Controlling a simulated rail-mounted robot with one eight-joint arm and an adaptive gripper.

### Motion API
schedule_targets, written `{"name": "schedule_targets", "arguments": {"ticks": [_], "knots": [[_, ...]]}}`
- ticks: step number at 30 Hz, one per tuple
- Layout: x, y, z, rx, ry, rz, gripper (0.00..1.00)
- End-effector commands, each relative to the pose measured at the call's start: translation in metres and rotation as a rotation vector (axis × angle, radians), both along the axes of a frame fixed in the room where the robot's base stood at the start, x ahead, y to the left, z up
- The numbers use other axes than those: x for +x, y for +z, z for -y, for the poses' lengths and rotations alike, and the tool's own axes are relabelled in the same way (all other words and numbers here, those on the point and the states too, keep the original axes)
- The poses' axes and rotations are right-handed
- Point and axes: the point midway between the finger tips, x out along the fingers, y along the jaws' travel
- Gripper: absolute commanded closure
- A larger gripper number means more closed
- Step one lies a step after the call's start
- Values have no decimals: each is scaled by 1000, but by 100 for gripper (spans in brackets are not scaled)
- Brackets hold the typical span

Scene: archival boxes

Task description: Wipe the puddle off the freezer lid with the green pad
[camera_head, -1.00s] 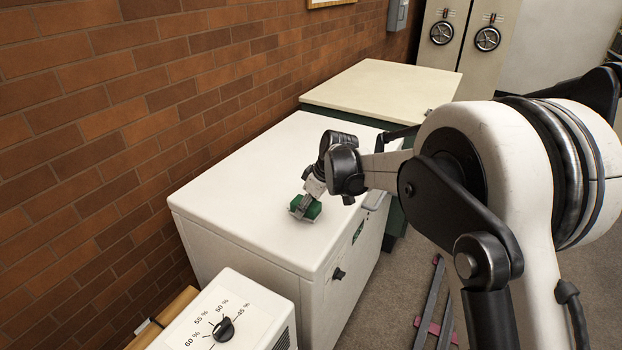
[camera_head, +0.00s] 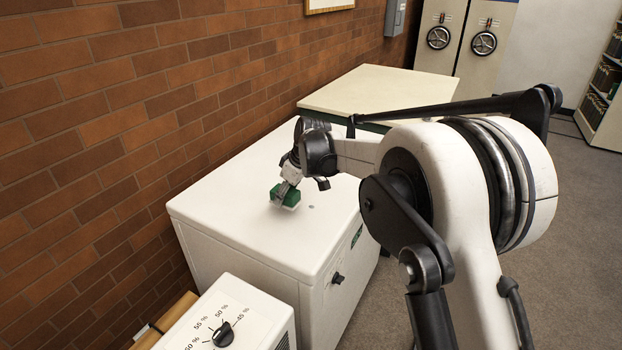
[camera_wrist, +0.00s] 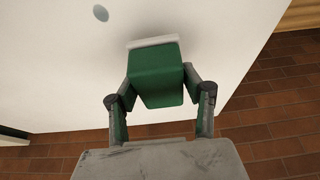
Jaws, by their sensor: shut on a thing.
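The freezer (camera_head: 260,240) is a white chest with a flat white lid (camera_head: 235,205) beside the brick wall. The green pad (camera_head: 286,195) is a green block with a pale underside. My gripper (camera_wrist: 160,84) is shut on the pad, with a finger on each side of it. The pad is over the middle of the lid, slightly tilted; I cannot tell whether it touches. In the head view the puddle (camera_head: 311,208) is a small grey spot right of the pad.
A white box with a dial (camera_head: 222,334) stands in front of the freezer. A cream-topped cabinet (camera_head: 380,92) stands behind it. The brick wall (camera_head: 90,130) runs close along the left. Carpeted floor (camera_head: 560,260) is open to the right.

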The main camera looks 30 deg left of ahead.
Motion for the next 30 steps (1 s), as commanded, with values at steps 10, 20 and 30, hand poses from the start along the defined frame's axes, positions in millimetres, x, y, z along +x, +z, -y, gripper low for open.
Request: {"name": "schedule_targets", "arguments": {"ticks": [10, 20, 30], "knots": [[6, 33, 5, 0, -9, 0, 82], [9, 52, 8, 0, -13, 0, 82], [13, 51, 14, -1, -27, 0, 82]]}}
